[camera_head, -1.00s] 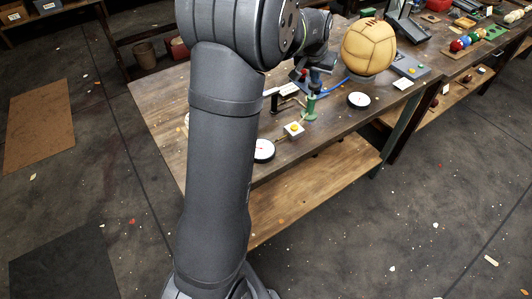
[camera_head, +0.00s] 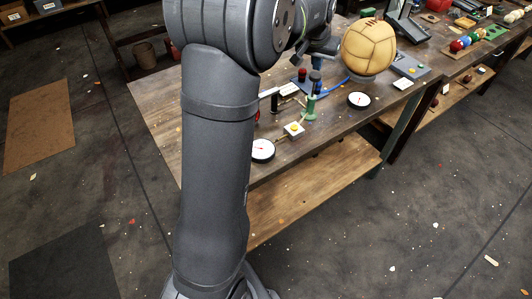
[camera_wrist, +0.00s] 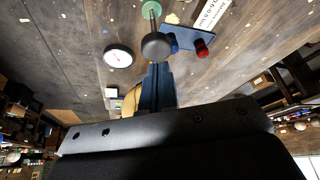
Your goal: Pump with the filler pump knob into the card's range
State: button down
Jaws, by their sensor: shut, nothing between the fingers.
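The filler pump has a dark round knob (camera_head: 316,75) above a green body (camera_head: 311,104). In the wrist view the knob (camera_wrist: 156,46) lies just beyond the tips of my gripper (camera_wrist: 158,68), with its rod and green base behind it. My gripper is shut and empty; whether its tips touch the knob I cannot tell. In the head view my gripper (camera_head: 318,58) is above the knob, partly hidden by my wrist. The tan leather ball (camera_head: 368,47) sits behind right. A white dial gauge (camera_head: 359,100) lies nearby; its reading is too small. A lettered white card (camera_wrist: 212,15) lies near the pump.
A red knob (camera_head: 302,74) on a blue base stands left of the pump. A second gauge (camera_head: 262,150) and a small box with a yellow button (camera_head: 293,130) are at the front edge. A grey button box (camera_head: 410,66) is right of the ball. My arm hides the bench's left part.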

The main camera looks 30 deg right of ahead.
dwell(0.4)
notch_tip(320, 180, up, 6)
dwell(0.6)
jog(key=shift+r, duration=0.15)
send_over(314, 81)
jog(key=d, duration=0.1)
jog(key=shift+w+f, duration=0.25)
jog(key=shift+f, duration=1.25)
jog(key=shift+w+f, duration=0.2)
jog(key=shift+f, duration=1.3)
jog(key=shift+f, duration=3.65)
jog(key=shift+r, duration=2.55)
